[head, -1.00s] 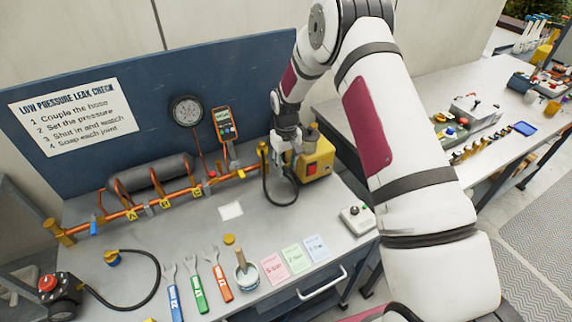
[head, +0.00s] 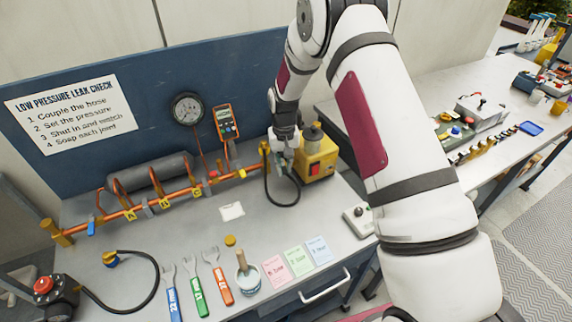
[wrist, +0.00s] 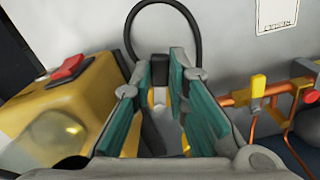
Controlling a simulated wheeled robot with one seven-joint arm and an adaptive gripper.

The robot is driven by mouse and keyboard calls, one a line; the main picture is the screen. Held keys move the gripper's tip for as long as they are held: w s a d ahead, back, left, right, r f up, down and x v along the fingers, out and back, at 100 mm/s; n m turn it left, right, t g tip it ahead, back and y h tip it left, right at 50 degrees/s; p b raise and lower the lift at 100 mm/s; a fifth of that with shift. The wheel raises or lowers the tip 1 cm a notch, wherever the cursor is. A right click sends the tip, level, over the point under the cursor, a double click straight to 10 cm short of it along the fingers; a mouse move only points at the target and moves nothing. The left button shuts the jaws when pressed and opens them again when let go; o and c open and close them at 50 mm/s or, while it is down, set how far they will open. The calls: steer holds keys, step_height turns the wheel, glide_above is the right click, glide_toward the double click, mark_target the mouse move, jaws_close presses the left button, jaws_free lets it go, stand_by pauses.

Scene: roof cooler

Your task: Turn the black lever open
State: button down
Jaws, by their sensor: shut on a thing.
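My gripper (head: 286,160) is at the right end of the orange pipe run, beside the yellow box. In the wrist view my gripper (wrist: 161,82) has its teal-padded fingers close around a small black part, which looks like the black lever (wrist: 159,68). A bit of brass shows below it between the fingers. In the head view the lever is hidden behind my gripper, so its angle cannot be told there.
The yellow box (head: 318,160) with a red switch (wrist: 69,68) stands right beside my gripper. A black hose (head: 270,192) loops in front. The orange pipe (head: 180,193) with yellow tags runs left. A gauge (head: 187,109) and orange meter (head: 226,122) are behind.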

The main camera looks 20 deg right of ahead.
steer(key=shift+w+a+m+b, duration=0.6)
steer(key=shift+m+b, duration=0.4)
steer(key=shift+m, duration=1.15)
steer(key=shift+w+a+m+b, duration=0.45)
steer(key=shift+a+m+b, duration=0.4)
steer(key=shift+m, duration=1.35)
steer(key=shift+w+a+m+b, duration=0.5)
steer(key=shift+m+b, duration=0.65)
steer(key=shift+m, duration=1)
steer(key=c, duration=1.6)
jaws_free()
steer(key=shift+o, duration=0.2)
